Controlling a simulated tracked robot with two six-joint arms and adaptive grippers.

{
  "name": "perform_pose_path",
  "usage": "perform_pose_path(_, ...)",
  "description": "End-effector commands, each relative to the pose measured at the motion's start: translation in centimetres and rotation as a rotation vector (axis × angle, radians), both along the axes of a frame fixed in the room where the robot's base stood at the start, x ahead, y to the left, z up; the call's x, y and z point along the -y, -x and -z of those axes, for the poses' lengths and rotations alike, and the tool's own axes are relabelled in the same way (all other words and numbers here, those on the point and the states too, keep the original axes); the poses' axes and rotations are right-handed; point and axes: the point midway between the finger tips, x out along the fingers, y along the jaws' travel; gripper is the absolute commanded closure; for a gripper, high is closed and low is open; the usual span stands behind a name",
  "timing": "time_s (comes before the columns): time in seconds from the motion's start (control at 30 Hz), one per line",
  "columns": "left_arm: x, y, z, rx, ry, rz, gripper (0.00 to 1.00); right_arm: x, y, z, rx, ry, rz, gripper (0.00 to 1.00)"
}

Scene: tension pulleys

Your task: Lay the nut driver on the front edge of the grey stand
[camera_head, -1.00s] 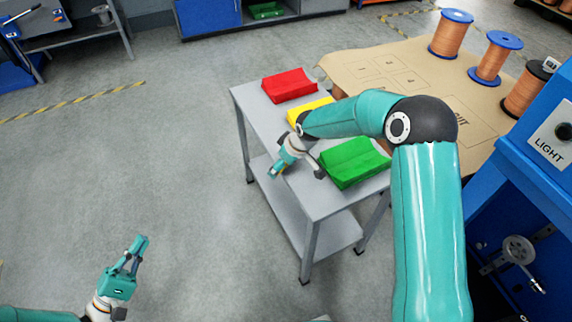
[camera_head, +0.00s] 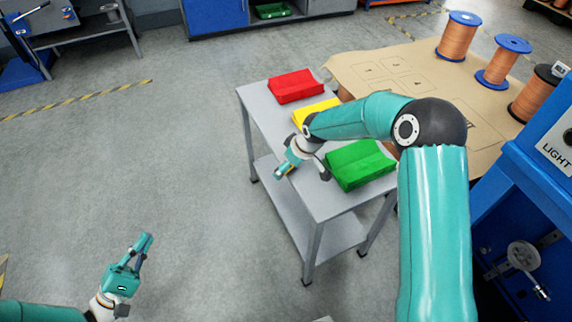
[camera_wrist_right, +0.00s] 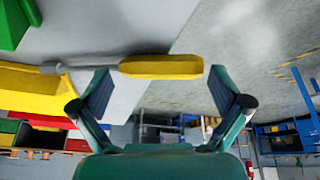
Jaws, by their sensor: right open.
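The nut driver has a yellow handle (camera_wrist_right: 160,67) and a grey shaft (camera_wrist_right: 85,65). Contact between fingers and driver cannot be told. My left gripper (camera_head: 143,248) is empty over the floor, far from the stand.
On the stand are a red bin (camera_head: 295,86), a yellow bin (camera_head: 315,110) and a green bin (camera_head: 358,164). Behind it, a brown-topped table (camera_head: 370,75) carries copper spools (camera_head: 458,37). A blue cabinet (camera_head: 520,200) stands at right. Floor left of the stand is clear.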

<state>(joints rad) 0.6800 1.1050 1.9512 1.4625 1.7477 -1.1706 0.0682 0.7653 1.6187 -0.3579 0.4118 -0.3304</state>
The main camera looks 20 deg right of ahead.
Motion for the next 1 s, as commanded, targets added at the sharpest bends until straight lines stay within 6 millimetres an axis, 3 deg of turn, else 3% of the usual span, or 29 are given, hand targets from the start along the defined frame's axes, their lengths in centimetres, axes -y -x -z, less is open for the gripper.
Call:
perform_pose_path(0.5,0.0,0.0,-0.7,0.000,0.000,0.000,1.00,1.5,3.3,-8.9,0.003,-0.001,0.000,0.00)
perform_pose_path(0.7,0.0,0.0,-0.7,0.000,0.000,0.000,1.00,1.8,3.8,-10.2,0.001,0.000,-0.001,0.00)
perform_pose_path(1.0,0.0,0.0,-0.7,0.000,0.000,0.000,1.00,1.8,3.9,-10.3,0.000,0.000,-0.001,0.00)
